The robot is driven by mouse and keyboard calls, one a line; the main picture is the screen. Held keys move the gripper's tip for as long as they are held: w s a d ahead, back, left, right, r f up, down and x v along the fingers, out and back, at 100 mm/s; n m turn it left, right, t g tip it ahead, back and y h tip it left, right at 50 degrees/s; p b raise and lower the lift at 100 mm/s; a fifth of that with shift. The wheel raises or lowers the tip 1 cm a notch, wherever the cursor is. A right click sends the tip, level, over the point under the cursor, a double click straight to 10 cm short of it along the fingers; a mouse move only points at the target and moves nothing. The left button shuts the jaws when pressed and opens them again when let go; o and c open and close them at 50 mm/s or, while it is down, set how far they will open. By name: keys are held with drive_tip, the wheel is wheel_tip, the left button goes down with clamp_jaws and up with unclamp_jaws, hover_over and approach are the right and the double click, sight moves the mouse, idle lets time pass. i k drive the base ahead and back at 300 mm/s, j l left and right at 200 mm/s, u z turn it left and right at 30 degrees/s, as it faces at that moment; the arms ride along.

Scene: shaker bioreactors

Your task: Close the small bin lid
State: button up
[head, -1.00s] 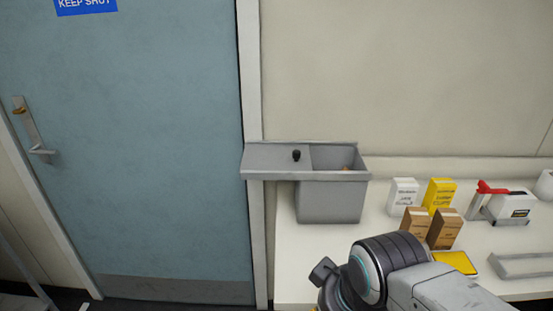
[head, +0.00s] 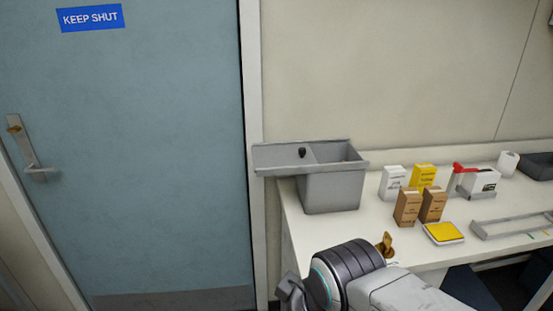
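The small grey bin (head: 332,192) stands at the left end of the white bench against the wall. Its flat grey lid (head: 283,155), with a black knob (head: 302,153), sits at the left of the top and juts out past the bin's left side. The right part of the bin's mouth is open. My arm (head: 350,270) is at the bottom, in front of the bench and below the bin, clear of the lid. A dark piece (head: 290,291) at its left end may be part of my gripper; its fingers cannot be made out.
White, yellow and brown boxes (head: 408,207) stand right of the bin. A yellow-topped pad (head: 443,233), a grey rack (head: 508,224) and a red-handled device (head: 478,181) are further right. A brass-coloured piece (head: 385,243) shows near the bench edge. A blue door (head: 150,150) is left.

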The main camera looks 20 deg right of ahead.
sight(301, 154)
drive_tip(key=i+j, duration=0.1)
drive_tip(key=j, duration=0.3)
drive_tip(key=i+j, duration=0.15)
drive_tip(key=j, duration=0.25)
drive_tip(key=i+j, duration=0.1)
drive_tip(key=j, duration=0.3)
drive_tip(key=i+j, duration=0.15)
drive_tip(key=j, duration=0.25)
drive_tip(key=i, duration=0.9)
